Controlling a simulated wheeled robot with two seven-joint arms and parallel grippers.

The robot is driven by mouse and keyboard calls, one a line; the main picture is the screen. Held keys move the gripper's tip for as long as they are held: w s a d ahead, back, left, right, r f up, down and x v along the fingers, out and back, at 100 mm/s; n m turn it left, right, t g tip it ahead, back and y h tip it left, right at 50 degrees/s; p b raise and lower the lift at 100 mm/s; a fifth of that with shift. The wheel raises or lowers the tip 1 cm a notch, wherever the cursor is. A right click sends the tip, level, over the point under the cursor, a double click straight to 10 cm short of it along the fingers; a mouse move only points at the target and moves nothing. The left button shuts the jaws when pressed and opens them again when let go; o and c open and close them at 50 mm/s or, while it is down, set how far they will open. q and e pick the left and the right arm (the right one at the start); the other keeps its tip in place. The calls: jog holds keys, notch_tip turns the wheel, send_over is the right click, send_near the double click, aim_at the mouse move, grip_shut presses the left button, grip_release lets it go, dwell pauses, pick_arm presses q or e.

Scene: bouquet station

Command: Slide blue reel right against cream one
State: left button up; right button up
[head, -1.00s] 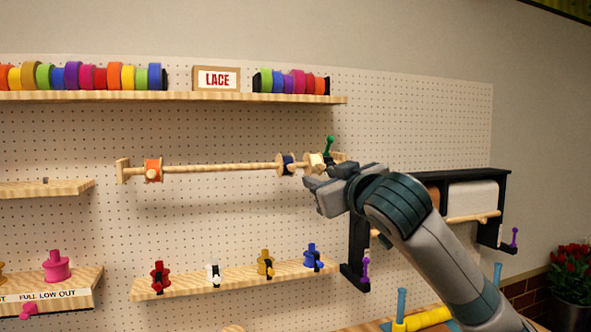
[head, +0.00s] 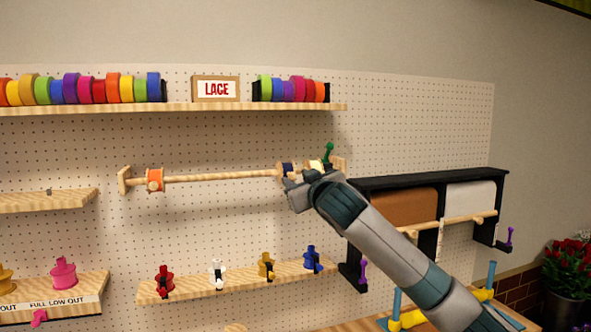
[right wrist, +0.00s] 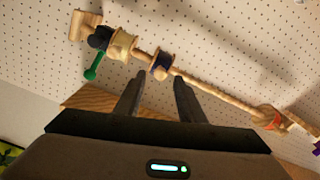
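The blue reel (head: 286,168) is on a wooden rod (head: 220,177) on the pegboard, near its right end. The cream reel (head: 315,165) is just to its right in the head view, partly hidden by my right arm. In the right wrist view the blue reel (right wrist: 162,66) and the cream reel (right wrist: 121,44) are apart, with a short length of bare rod between them. My right gripper (head: 291,187) is open and empty; its two fingers (right wrist: 160,84) point at the rod close to the blue reel. My left gripper is not in view.
An orange reel (head: 154,180) is at the rod's left end. A green handle (head: 328,152) stands by the right end. A shelf of ribbon rolls (head: 210,106) runs above, a shelf of small spools (head: 240,277) below. A black paper-roll rack (head: 430,182) is at right.

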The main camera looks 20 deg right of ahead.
jog(key=shift+w+p, duration=0.3)
jog(key=shift+w, duration=0.7)
jog(key=shift+c, duration=0.6)
